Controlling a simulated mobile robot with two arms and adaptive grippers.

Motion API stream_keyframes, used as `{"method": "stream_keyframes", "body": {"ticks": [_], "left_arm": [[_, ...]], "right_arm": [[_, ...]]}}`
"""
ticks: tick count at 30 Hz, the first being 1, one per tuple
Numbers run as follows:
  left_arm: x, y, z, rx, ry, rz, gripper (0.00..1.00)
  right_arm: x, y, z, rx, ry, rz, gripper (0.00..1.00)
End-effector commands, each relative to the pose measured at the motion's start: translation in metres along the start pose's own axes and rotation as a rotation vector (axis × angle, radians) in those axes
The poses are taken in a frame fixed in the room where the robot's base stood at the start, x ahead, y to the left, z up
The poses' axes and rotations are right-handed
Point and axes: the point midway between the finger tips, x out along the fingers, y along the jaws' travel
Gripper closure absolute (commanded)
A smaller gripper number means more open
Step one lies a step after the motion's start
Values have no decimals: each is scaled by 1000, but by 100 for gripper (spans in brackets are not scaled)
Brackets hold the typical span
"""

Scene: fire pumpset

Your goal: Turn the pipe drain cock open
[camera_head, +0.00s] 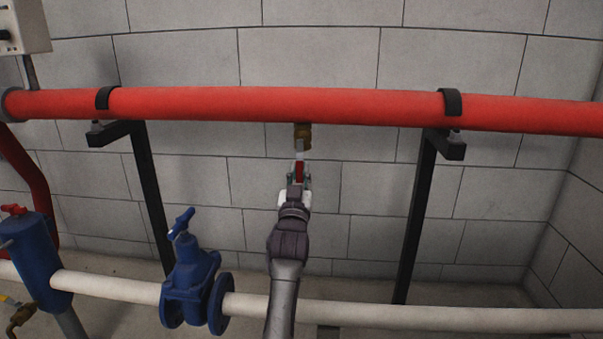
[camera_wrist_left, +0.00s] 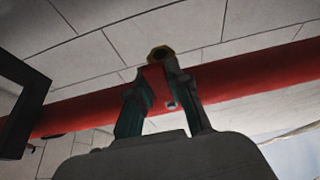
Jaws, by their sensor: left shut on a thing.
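The pipe drain cock (camera_head: 302,135) is a small brass fitting under the middle of the red pipe (camera_head: 350,106). Its red handle (camera_head: 299,170) hangs below it in the head view. My left gripper (camera_head: 299,180) comes up from below and is shut on the red handle. In the left wrist view the two fingers of my left gripper (camera_wrist_left: 160,98) stand on both sides of the red handle (camera_wrist_left: 156,80). The brass end of the cock (camera_wrist_left: 160,53) shows just beyond the fingertips. My right gripper is not in view.
Two black brackets (camera_head: 152,190) (camera_head: 420,200) hold the red pipe on either side of my arm. A blue valve (camera_head: 190,280) sits on the lower white pipe (camera_head: 400,314). A blue vessel (camera_head: 38,260) stands at the far left. The grey block wall (camera_head: 350,55) is close behind.

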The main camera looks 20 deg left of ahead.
Motion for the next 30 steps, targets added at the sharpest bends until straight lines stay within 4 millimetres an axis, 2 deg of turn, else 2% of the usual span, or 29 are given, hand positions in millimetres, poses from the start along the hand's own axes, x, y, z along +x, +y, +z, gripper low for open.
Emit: {"method": "stream_keyframes", "body": {"ticks": [5, 6, 10, 11, 19, 22, 30], "left_arm": [[-2, 3, 3, -5, -4, 5, 100], [-2, 4, 3, -5, -5, 5, 79], [-2, 3, 3, -4, -5, 4, 57], [-2, 3, 3, -4, -5, 4, 55], [-1, 2, 1, -2, -3, 2, 55], [2, 1, -6, -2, 0, 2, 55], [19, 2, -51, -2, 2, 1, 55]], "right_arm": [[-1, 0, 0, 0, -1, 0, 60], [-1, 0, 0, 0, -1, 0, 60], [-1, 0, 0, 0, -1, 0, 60], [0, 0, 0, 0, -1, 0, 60], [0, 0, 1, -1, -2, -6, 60], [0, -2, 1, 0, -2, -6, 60], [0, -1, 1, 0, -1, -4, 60]]}}
